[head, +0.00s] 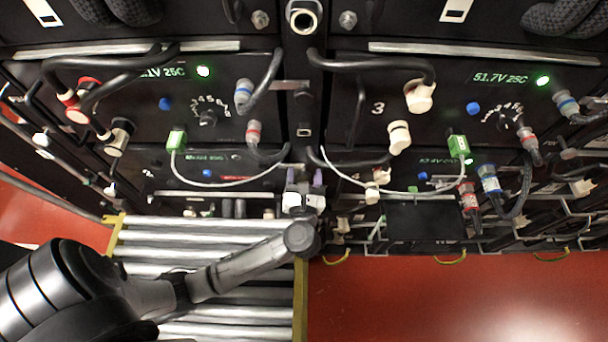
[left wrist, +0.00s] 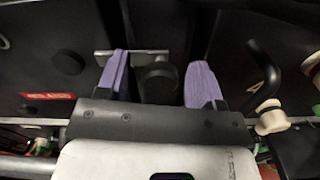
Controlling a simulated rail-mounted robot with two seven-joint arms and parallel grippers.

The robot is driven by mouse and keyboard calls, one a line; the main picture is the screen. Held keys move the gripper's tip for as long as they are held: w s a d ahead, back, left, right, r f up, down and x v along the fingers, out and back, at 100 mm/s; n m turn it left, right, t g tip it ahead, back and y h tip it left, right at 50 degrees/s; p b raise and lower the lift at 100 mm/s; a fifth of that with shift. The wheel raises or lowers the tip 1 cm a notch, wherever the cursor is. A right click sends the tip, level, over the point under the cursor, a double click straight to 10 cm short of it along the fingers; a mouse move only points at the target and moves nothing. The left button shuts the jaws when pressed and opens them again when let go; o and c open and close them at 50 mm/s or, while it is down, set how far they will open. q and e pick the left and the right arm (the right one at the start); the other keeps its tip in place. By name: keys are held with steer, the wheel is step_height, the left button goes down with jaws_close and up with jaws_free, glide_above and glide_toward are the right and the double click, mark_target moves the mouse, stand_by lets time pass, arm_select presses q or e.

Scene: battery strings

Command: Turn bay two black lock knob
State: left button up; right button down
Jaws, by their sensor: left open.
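My left gripper (head: 303,178) is open in front of the central black post, at the right edge of the lower left bay, marked 2. Its two purple fingertips also show in the left wrist view (left wrist: 160,84). A black lock knob (left wrist: 160,76) is between the fingertips there, with a gap visible on each side. A flat metal latch bar (left wrist: 132,53) runs behind the knob and the left fingertip. In the head view the gripper hides the knob. My right gripper is in neither view.
A white cable (head: 230,184) hangs from a green connector (head: 177,140) across bay two's front. Another black round knob (left wrist: 68,62) is on the panel at left. A cream knob (left wrist: 271,118) and a black handle (left wrist: 265,66) are right of the gripper. Rollers (head: 190,240) lie below.

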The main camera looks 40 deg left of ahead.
arm_select(q)
steer(key=c, duration=0.9)
steer(key=shift+r+m+p, duration=0.15)
steer(key=shift+m+p, duration=0.25)
steer(key=shift+p, duration=0.4)
steer(key=m+p, duration=1)
steer(key=p, duration=0.2)
steer(key=shift+d, duration=0.1)
steer(key=m+p, duration=0.3)
steer(key=m, duration=0.1)
steer(key=shift+f+m+p, duration=0.25)
steer(key=shift+m+p, duration=0.85)
steer(key=shift+m, duration=0.4)
